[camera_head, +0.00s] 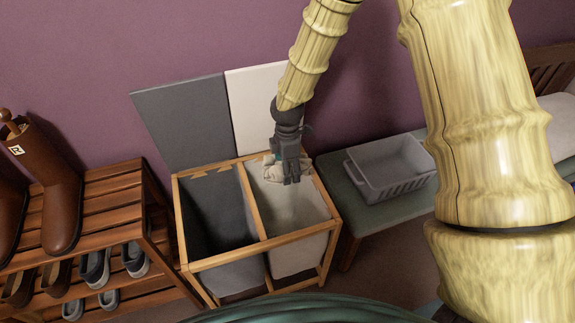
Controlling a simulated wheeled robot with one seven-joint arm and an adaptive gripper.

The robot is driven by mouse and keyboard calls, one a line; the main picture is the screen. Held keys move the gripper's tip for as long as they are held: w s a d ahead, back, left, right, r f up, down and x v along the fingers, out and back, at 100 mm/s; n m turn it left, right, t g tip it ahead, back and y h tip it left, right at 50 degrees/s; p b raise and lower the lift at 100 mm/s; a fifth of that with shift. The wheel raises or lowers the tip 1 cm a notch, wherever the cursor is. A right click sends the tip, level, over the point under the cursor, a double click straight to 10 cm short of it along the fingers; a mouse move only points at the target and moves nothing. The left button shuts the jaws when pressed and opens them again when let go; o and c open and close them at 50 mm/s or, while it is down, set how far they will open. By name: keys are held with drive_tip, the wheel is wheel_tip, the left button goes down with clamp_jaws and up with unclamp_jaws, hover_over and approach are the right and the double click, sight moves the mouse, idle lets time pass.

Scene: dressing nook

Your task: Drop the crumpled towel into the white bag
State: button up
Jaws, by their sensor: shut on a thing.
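The white bag (310,211) hangs in the right half of a wooden two-bag frame, open at the top. My gripper (289,180) points down over the back part of the white bag's opening. It is shut on the crumpled towel (299,170), a pale bunched cloth. The gripper hides part of the towel. I cannot tell exactly how far the towel is above or inside the rim.
A dark grey bag (205,215) hangs in the left half of the frame (258,247). A grey lid and a white lid (251,100) stand up behind. A grey basket (392,168) sits on a green bench at right. A shoe rack (100,210) with boots stands left.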

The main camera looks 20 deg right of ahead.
drive_tip(key=shift+w+f+n, duration=0.1)
drive_tip(key=shift+f+n, duration=0.05)
drive_tip(key=shift+n, duration=0.15)
wheel_tip(320, 180, down, 6)
drive_tip(key=b, duration=0.6)
drive_tip(key=o, duration=1.2)
wheel_tip(320, 180, up, 12)
drive_tip(key=shift+r, duration=0.15)
